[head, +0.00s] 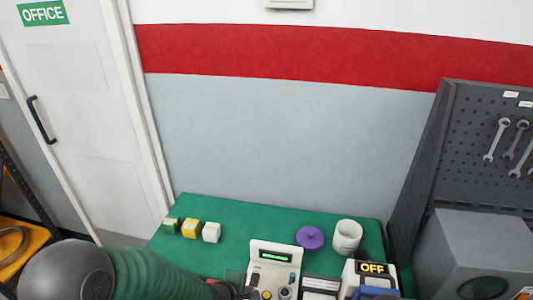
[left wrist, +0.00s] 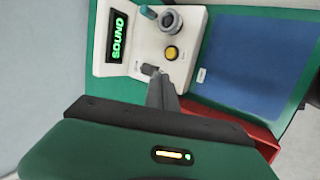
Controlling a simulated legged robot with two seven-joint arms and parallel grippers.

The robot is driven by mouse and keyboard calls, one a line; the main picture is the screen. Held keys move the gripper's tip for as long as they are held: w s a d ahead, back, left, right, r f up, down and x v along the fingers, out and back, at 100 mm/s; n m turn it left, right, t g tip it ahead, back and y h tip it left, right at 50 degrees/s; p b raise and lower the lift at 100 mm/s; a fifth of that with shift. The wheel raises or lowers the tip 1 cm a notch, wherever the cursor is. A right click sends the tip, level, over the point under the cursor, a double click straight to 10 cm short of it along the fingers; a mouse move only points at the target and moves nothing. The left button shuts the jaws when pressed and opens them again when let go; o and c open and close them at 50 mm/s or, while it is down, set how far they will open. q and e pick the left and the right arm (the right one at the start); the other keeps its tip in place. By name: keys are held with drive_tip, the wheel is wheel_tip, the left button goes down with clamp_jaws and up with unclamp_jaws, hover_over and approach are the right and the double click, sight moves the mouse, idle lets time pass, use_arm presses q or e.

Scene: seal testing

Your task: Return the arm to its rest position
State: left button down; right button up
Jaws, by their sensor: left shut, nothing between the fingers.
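My left arm comes in from the lower left of the head view, low over the green table (head: 270,215). My left gripper (head: 245,292) is at the bottom edge, close in front of a cream control device (head: 275,250) with a green display. In the left wrist view the fingers (left wrist: 152,72) are together and hold nothing. They point at the lower edge of the device (left wrist: 190,55), whose display reads SOUND. I cannot tell whether they touch it. The device has a yellow button (left wrist: 171,53) and a grey knob. My right gripper is not in view.
Small blocks (head: 190,229), a purple lidded piece (head: 309,238) and a white cup (head: 347,236) stand on the table. A box with an OFF sign (head: 372,268) is at the right. A blue panel (left wrist: 255,60) lies beside the device. A tool pegboard (head: 500,130) stands at the right.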

use_arm(q)
drive_tip(key=s+a+r+m+g+y, duration=0.1)
drive_tip(key=s+a+r+m+y, duration=0.1)
drive_tip(key=s+a+m, duration=0.5)
drive_tip(key=s+a+r+m+g+y, duration=0.1)
drive_tip(key=s+a+r+m+g, duration=0.1)
drive_tip(key=s+a+r+m, duration=0.2)
drive_tip(key=s+a+m, duration=0.3)
drive_tip(key=s, duration=0.1)
drive_tip(key=shift+a+m+g+y, duration=0.15)
drive_tip(key=shift+m+g+y, duration=0.15)
drive_tip(key=shift+m+y, duration=0.1)
drive_tip(key=shift+r, duration=0.1)
